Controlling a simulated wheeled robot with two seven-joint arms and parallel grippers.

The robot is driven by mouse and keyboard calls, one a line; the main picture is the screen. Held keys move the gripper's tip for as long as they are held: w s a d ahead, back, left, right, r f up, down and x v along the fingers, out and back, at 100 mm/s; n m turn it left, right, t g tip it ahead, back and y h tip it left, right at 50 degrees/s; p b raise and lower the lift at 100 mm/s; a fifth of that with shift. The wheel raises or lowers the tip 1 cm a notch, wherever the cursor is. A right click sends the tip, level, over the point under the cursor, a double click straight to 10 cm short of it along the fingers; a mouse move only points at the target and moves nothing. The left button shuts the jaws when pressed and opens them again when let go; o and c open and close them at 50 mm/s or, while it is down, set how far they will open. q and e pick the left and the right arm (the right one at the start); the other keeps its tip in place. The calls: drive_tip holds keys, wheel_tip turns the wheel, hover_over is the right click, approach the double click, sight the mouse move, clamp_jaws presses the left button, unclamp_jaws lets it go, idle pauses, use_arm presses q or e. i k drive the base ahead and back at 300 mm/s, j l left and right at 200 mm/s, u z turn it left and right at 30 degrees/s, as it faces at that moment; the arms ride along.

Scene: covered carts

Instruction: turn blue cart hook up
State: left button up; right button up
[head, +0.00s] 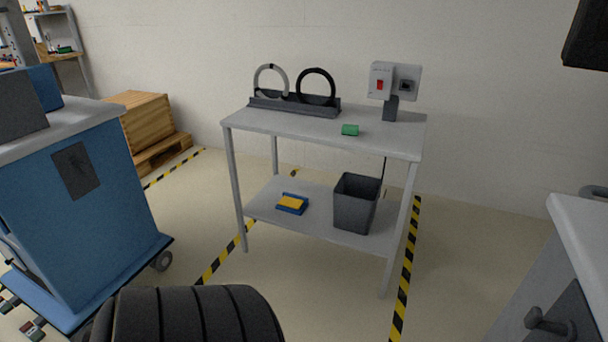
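The blue cart (110,215) stands at the left, cut off by the picture edge, with a pale grey top (75,128). A dark plate (76,170) is fixed to its side panel. A small dark shape on the plate may be the hook, but it is too dark to tell which way it points. Neither of my grippers can be made out in the head view.
A grey cart (580,230) with a hook (550,323) is at right.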

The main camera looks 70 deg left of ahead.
sight(73, 162)
drive_tip(key=u, duration=3.5)
